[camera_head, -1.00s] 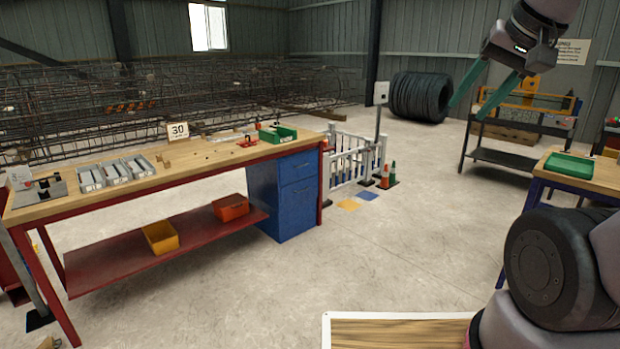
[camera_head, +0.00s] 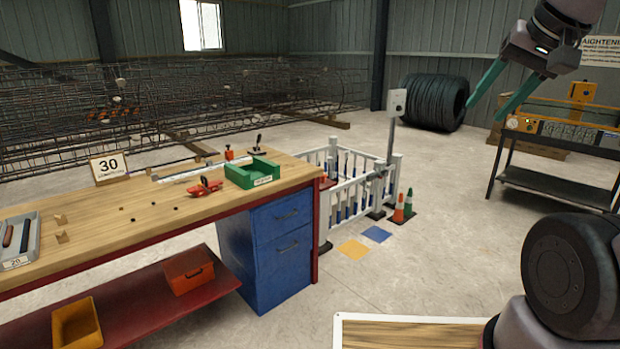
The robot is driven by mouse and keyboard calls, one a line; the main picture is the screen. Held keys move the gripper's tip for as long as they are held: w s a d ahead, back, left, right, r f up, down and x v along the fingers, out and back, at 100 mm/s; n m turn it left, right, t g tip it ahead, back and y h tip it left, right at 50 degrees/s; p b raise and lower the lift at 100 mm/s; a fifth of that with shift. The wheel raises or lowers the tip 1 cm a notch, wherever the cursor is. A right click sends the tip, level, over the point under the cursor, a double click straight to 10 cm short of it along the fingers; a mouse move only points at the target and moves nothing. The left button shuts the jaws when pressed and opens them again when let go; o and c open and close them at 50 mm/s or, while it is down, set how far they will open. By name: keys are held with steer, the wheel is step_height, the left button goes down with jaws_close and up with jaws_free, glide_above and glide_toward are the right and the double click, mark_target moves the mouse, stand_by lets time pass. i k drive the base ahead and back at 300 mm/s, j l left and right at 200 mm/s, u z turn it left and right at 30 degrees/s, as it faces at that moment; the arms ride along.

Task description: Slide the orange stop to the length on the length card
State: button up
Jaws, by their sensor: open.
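The length card (camera_head: 108,167) stands upright at the back of the wooden workbench and reads 30. A small orange block (camera_head: 229,154), which looks like the stop, stands near the far end of a pale, ruler-like strip (camera_head: 188,170) at the bench's back edge. I cannot make out the strip's markings. My gripper (camera_head: 486,112) is raised at the upper right, with its two green fingers apart and empty. It is far from the bench and the orange block.
A green tray (camera_head: 252,172) and a red tool (camera_head: 205,187) lie on the workbench (camera_head: 150,228). A grey tray (camera_head: 18,244) sits at its left. Blue drawers (camera_head: 283,250) stand below.

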mark_target(229, 152)
steer(key=i+l+u, duration=0.8)
steer(key=i, duration=0.15)
steer(key=i+l+u, duration=0.65)
steer(key=l+u, duration=0.15)
steer(key=l, duration=0.35)
